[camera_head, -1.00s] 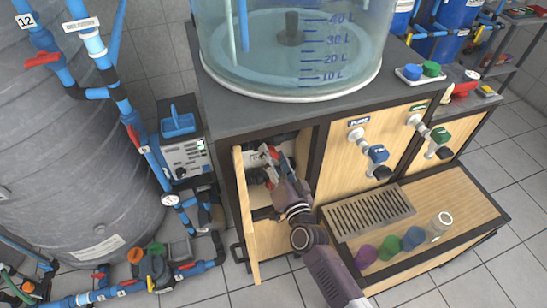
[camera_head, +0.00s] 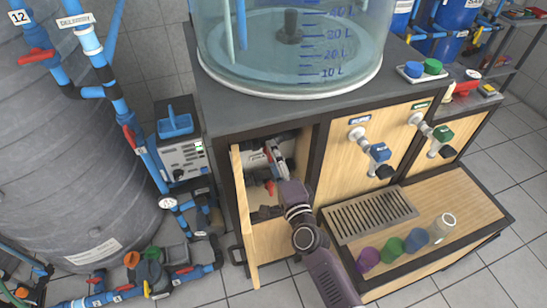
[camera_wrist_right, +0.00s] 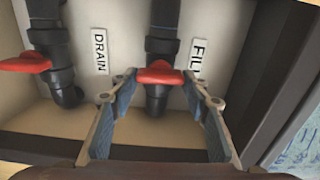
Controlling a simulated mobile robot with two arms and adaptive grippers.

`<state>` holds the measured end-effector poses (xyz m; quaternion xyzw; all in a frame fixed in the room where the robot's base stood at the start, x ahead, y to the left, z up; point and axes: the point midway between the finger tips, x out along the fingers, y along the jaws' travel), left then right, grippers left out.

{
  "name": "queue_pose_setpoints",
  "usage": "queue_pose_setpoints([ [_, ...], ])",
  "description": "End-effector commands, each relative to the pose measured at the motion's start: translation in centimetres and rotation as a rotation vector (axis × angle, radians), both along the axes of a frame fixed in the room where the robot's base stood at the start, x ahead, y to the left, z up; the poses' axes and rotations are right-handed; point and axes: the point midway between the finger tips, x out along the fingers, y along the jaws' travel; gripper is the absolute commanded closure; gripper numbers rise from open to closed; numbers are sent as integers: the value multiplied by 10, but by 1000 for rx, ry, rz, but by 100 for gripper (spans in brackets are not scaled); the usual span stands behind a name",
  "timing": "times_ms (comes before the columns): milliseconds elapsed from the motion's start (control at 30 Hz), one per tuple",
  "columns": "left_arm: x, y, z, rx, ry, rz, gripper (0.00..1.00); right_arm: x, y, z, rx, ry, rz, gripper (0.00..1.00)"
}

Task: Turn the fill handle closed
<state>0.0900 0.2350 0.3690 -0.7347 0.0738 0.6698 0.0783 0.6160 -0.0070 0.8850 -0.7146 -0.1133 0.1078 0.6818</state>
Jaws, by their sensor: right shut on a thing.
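The fill handle (camera_wrist_right: 160,73) is a red lever on a dark vertical pipe, left of the FILL label (camera_wrist_right: 198,60) in the right wrist view. My right gripper (camera_wrist_right: 160,82) is shut on it, one fingertip at each side of the lever. In the head view my right gripper (camera_head: 272,152) reaches into the open cabinet under the tank, and its fingers partly hide what it holds. The red drain handle (camera_wrist_right: 24,63) sticks out sideways to the left, by the DRAIN label (camera_wrist_right: 100,51). My left gripper is not in view.
The open wooden cabinet door (camera_head: 243,220) stands left of my right arm. The cabinet's dark side frame (camera_wrist_right: 268,75) is close on the right in the wrist view. A drip grille (camera_head: 370,214) and several coloured cups lie right of my arm.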

Motion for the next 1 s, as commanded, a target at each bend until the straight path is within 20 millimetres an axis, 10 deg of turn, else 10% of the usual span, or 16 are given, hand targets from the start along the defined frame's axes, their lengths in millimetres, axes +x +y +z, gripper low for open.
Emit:
queue_pose_setpoints([
  [667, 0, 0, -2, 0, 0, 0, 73, -1, 0, -2, 56, 21, 1, 81],
  [700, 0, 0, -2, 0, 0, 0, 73, -1, 0, -2, 56, 21, 1, 53],
  [1000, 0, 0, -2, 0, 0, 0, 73, 0, 0, -1, 53, 18, 0, 39],
])
